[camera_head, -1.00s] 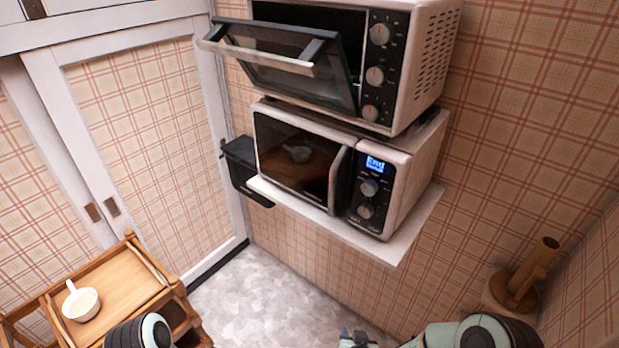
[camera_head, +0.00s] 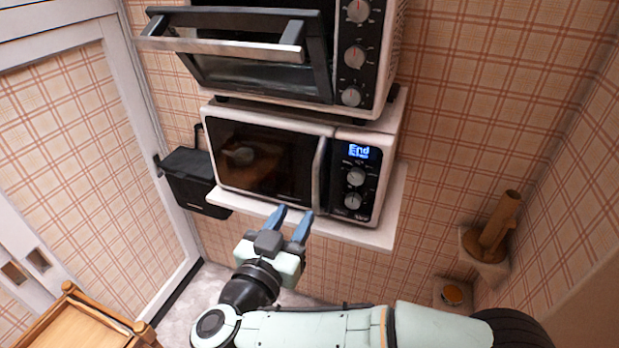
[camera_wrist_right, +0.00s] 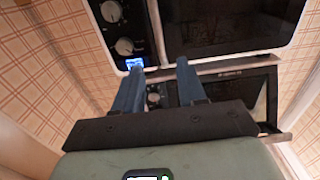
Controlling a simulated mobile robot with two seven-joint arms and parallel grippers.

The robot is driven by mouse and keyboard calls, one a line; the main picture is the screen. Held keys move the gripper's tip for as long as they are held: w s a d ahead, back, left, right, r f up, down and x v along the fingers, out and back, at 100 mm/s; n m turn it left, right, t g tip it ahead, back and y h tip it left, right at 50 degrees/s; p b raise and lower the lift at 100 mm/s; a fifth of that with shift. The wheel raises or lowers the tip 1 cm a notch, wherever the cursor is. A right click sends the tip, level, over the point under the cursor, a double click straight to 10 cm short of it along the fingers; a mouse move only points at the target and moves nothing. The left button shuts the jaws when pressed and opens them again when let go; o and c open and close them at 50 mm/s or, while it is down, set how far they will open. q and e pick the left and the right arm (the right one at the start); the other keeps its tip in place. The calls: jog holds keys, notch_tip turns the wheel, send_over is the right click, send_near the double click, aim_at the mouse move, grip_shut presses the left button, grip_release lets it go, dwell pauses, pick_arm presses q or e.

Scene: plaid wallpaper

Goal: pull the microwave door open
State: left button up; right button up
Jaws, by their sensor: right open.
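The white microwave (camera_head: 388,150) stands on a wall shelf with its dark-glass door (camera_head: 262,165) shut. Its upright pale handle (camera_head: 319,172) is at the door's right edge, beside the panel with a lit "End" display (camera_head: 359,151) and two knobs. My right gripper (camera_head: 292,212) is open and empty, in front of the shelf edge and below the handle, apart from it in the picture. In the right wrist view the microwave (camera_wrist_right: 285,50) shows upside down at the top, its handle (camera_wrist_right: 157,30) beyond the open fingers (camera_wrist_right: 160,66). My left gripper is out of view.
A toaster oven (camera_head: 385,60) with its door (camera_head: 225,48) hanging partly open sits above the microwave. A black bin (camera_head: 188,180) hangs left of the shelf (camera_head: 380,235). A wooden cart (camera_head: 85,325) is at lower left, a wooden holder (camera_head: 492,235) at right.

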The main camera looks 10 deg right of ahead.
aim_at(315, 181)
jog(key=p+x, duration=0.1)
jog(key=x, duration=1.1)
jog(key=shift+w+d, duration=0.15)
jog(key=shift+d, duration=0.05)
grip_shut()
